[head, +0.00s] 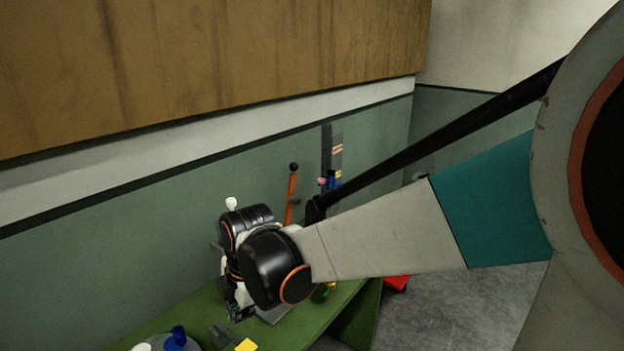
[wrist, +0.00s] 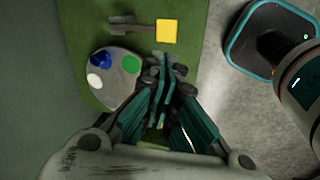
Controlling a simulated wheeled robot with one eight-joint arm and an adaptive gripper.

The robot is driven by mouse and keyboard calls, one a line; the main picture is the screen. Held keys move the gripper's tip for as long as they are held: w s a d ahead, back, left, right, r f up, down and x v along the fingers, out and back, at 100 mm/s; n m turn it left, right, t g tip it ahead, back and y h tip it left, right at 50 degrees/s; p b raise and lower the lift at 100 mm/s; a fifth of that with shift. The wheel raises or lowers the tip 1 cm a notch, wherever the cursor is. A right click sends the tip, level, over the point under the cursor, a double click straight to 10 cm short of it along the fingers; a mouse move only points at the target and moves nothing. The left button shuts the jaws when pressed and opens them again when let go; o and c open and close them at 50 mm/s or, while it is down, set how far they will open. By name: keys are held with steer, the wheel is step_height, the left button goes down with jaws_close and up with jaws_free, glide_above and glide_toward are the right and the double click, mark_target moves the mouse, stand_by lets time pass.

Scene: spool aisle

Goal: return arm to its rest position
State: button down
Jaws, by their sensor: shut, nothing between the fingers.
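My arm reaches across the head view from the right, with its wrist joints above a green bench (head: 318,322). My gripper (wrist: 163,68) shows in the wrist view with its teal fingers together and nothing between them. It points over the green bench top, beside a grey disc and below a grey tool in the picture. In the head view the gripper is mostly hidden by the wrist.
A grey disc (wrist: 117,93) with blue, white and green pieces lies on the bench. Close by is a grey tool (wrist: 135,25) with a yellow block (wrist: 167,31). An orange rod (head: 291,197) and a grey post (head: 332,155) stand behind my wrist, near the green wall.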

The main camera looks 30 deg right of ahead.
steer(key=s+d+r+m+t+b, duration=0.1)
steer(key=s+r+m+t, duration=0.1)
steer(key=s+m, duration=0.4)
steer(key=s+d+r+m+t+b, duration=0.1)
steer(key=s+m, duration=0.5)
steer(key=m, duration=0.7)
steer(key=shift+s+d+r+t+h, duration=0.35)
steer(key=shift+r+t, duration=0.25)
steer(key=shift+r, duration=0.35)
